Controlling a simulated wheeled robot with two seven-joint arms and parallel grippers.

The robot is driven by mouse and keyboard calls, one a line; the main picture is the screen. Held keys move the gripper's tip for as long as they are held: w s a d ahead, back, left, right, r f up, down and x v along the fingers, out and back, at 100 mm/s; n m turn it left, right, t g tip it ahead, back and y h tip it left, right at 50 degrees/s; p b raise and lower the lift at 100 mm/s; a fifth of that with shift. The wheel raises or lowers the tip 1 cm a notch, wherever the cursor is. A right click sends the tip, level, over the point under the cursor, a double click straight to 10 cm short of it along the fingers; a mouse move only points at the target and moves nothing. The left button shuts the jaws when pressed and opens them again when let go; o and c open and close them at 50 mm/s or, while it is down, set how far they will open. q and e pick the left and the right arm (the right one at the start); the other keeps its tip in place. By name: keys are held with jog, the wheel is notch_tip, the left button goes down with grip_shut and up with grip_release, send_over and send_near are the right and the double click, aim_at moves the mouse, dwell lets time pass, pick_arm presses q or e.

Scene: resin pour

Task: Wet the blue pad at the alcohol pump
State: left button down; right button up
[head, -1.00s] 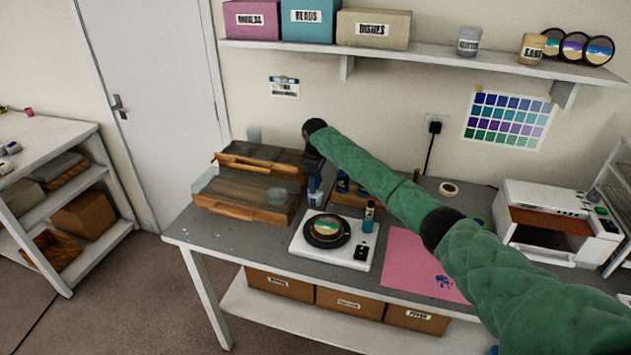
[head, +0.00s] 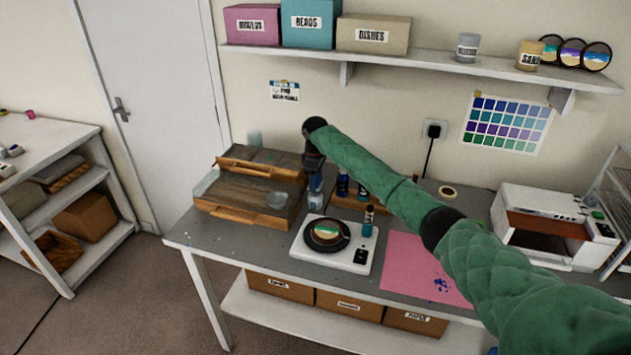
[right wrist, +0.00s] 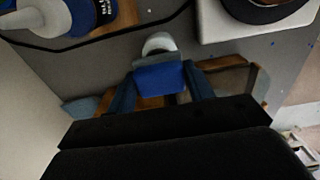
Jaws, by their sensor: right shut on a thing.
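A pale, round-topped thing, likely the alcohol pump (right wrist: 158,42), shows right beyond the pad in that view. In the head view the pump (head: 315,201) stands directly under the gripper. Pad and pump look very close; I cannot tell whether they touch. My left gripper is out of view.
A wooden tray rack (head: 235,214) is to the left. A wooden bottle holder (head: 346,204) and pink mat (head: 405,262) are to the right.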

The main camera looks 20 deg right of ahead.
jog(key=shift+r+p, duration=1.55)
jog(key=shift+r, duration=0.75)
